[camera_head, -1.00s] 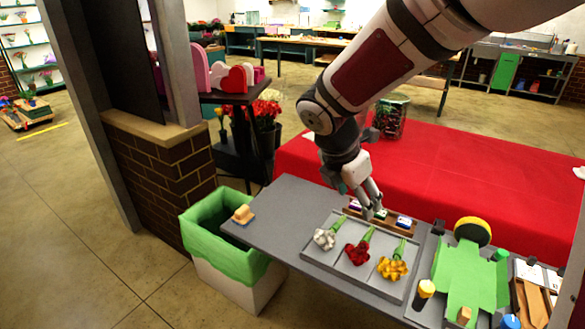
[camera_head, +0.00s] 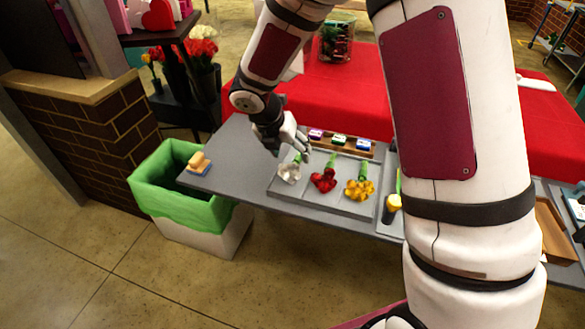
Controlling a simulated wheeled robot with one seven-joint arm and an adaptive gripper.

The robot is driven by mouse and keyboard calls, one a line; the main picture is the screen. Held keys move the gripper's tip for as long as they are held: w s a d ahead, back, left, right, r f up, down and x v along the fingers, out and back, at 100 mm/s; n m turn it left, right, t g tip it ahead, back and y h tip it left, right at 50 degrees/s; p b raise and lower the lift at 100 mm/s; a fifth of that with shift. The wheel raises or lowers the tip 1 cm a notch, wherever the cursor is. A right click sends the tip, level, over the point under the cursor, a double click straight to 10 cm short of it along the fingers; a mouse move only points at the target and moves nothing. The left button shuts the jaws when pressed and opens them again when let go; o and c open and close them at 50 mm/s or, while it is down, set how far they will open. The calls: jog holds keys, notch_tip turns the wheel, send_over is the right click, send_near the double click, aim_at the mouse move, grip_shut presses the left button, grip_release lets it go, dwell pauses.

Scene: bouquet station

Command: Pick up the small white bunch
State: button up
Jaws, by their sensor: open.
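The small white bunch (camera_head: 289,173) lies in the left compartment of the grey tray (camera_head: 330,206), its green stems pointing away from me. The red bunch (camera_head: 323,180) lies in the middle compartment and the yellow bunch (camera_head: 360,189) in the right one. My gripper (camera_head: 301,150) is open and empty, above the stem end of the white bunch. Its fingers partly hide the stems. I cannot tell whether they touch them.
A wooden rack (camera_head: 340,143) with several small coloured blocks stands just behind the tray. A brush (camera_head: 199,163) lies at the table's left end, above a green-lined bin (camera_head: 165,205). A yellow-topped bottle (camera_head: 392,208) stands right of the tray. My arm hides the right side.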

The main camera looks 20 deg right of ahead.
aim_at(294, 161)
jog(key=x, duration=0.5)
jog(key=shift+a+f, duration=0.1)
jog(key=shift+f, duration=0.1)
grip_shut()
